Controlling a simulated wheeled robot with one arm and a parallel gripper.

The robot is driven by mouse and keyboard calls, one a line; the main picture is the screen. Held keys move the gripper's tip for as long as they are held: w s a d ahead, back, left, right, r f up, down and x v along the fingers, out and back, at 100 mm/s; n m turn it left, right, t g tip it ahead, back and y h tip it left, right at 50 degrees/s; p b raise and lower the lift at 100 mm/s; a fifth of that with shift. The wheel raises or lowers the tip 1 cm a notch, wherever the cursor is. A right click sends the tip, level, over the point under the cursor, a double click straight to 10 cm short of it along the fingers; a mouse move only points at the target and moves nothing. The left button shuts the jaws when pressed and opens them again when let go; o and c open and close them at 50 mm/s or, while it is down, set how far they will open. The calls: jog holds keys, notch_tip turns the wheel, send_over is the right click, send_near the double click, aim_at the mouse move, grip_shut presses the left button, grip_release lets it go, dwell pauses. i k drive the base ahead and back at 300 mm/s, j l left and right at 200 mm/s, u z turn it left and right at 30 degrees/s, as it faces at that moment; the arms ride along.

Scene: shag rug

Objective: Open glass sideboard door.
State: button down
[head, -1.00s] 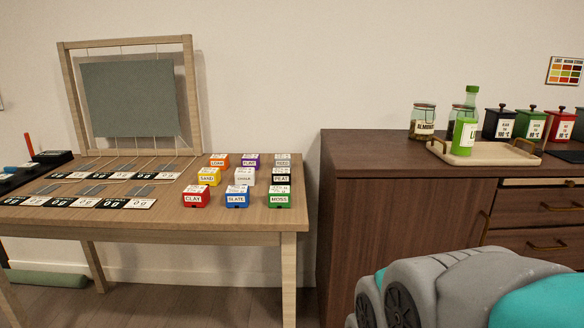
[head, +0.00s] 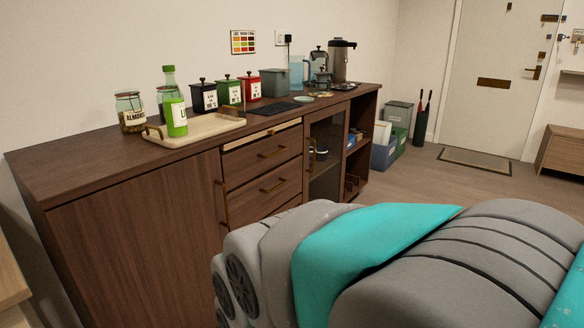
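The wooden sideboard (head: 128,215) runs along the wall from the left front to the middle back in the head view. Its glass door (head: 323,160) is right of the drawers and looks shut, with a brass handle (head: 311,154) on its left edge. A small light item shows dimly behind the glass. My arm fills the lower right and hides the floor in front of the sideboard. My gripper is out of view.
On the sideboard top stand a tray (head: 158,142) with a green bottle (head: 174,108), several canisters and a drinks urn (head: 341,62). The top drawer (head: 262,135) looks slightly open. Bins (head: 383,152) stand beyond the right end. Floor (head: 440,183) is clear towards the white door.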

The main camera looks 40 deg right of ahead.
aim_at(308, 119)
jog(key=z, duration=1.3)
jog(key=i+u, duration=0.15)
jog(key=i, duration=0.85)
